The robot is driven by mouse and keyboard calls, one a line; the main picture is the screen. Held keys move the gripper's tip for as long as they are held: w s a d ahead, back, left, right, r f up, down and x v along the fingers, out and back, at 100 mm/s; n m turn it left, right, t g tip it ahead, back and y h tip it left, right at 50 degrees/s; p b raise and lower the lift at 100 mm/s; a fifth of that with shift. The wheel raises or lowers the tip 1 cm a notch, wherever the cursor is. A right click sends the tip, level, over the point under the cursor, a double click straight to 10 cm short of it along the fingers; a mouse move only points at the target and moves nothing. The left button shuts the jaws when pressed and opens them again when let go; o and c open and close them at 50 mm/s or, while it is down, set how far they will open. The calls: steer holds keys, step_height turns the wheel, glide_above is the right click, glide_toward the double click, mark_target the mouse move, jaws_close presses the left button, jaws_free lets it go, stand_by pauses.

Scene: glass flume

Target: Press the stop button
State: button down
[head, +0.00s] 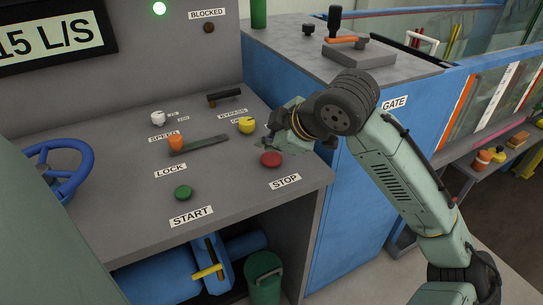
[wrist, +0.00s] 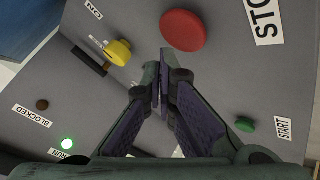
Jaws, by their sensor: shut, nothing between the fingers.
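The red stop button (head: 271,159) is a round cap on the grey console top, with a STOP label (head: 285,181) in front of it. In the wrist view the red button (wrist: 183,30) shows large just beyond the fingertips, with part of the STOP label (wrist: 266,20) at its right. My gripper (head: 264,145) is shut and empty. In the head view its tips are just above and behind the red button. In the wrist view the closed fingertips (wrist: 160,75) point at the button's lower left side, and I cannot tell whether they touch it.
The yellow bypass knob (head: 246,125) stands close behind my gripper. A green start button (head: 183,193), an orange lock lever knob (head: 175,142) and a white speed knob (head: 157,118) are on the console. The gate lever (head: 340,39) is on the blue cabinet. A green lamp (head: 159,8) is lit.

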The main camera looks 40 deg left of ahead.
mark_target(269, 159)
steer(key=shift+f, duration=0.45)
steer(key=shift+f+b, duration=0.55)
steer(key=shift+b, duration=0.05)
stand_by(0.4)
steer(key=shift+r+p, duration=0.9)
steer(key=shift+r, duration=0.1)
step_height(269, 159, up, 6)
steer(key=p, duration=0.5)
stand_by(0.4)
